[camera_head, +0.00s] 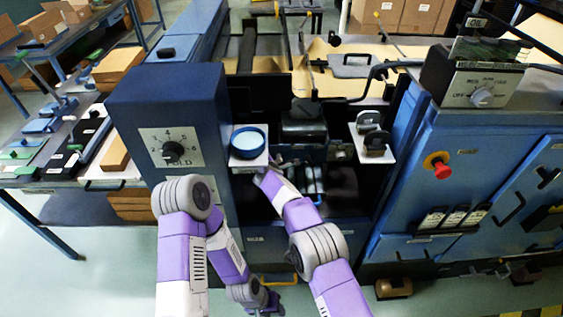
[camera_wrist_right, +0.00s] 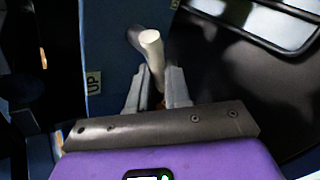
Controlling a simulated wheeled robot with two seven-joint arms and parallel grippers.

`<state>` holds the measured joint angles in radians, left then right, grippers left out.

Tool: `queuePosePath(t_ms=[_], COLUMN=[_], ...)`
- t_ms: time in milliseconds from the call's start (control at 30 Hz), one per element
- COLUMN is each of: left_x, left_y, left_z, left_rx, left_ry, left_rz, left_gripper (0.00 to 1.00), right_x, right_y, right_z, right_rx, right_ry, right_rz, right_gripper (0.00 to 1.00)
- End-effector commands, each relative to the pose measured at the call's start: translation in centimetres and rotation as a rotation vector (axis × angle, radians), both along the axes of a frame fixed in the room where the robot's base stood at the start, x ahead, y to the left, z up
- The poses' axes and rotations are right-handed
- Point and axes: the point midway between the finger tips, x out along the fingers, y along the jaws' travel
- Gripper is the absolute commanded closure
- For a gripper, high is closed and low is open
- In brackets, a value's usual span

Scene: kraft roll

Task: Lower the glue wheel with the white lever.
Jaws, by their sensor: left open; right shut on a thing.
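The white lever (camera_wrist_right: 151,48) shows in the right wrist view as a pale rod with a round end, in front of a blue panel. My right gripper (camera_wrist_right: 157,85) is shut on it, one finger on each side. In the head view my right gripper (camera_head: 272,166) reaches into the machine's dark opening, and the lever is hidden there. My left gripper (camera_head: 272,303) hangs low in front of the machine, open and empty. I cannot tell for sure which part is the glue wheel.
A blue dish (camera_head: 248,143) with pale contents stands on a small white shelf just above my right gripper. Grey round parts (camera_head: 373,142) stand on a white plate to the right. The blue FOLD dial housing (camera_head: 172,120) and the control cabinet (camera_head: 470,150) flank the opening.

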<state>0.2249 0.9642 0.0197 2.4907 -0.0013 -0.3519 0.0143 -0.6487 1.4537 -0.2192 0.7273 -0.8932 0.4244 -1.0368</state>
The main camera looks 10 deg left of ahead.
Motion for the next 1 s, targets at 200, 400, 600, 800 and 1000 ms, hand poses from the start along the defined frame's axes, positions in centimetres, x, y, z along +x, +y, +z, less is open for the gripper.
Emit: queuePosePath(t_ms=[200,400,600,800,1000], left_x=[-0.01,-0.01,-0.01,-0.01,-0.01], left_y=[0.00,0.00,0.00,0.00,-0.01], left_z=[0.27,0.28,0.28,0.28,0.28], left_rx=[0.000,0.000,0.000,0.000,0.000], left_ry=[0.000,0.000,0.000,0.000,0.000], left_rz=[0.000,0.000,0.000,0.000,0.000], left_gripper=[0.58,0.58,0.58,0.58,0.58], right_x=[-0.12,-0.12,-0.11,-0.14,-0.22], right_y=[0.57,0.55,0.52,0.56,0.64], right_z=[-0.02,-0.05,-0.06,-0.08,-0.08], right_rx=[-0.040,-0.049,-0.050,-0.048,-0.046], right_ry=[-0.014,-0.017,-0.017,-0.016,-0.015], right_rz=[0.010,0.010,0.012,0.012,0.011], right_gripper=[1.00,1.00,1.00,0.72,0.72])
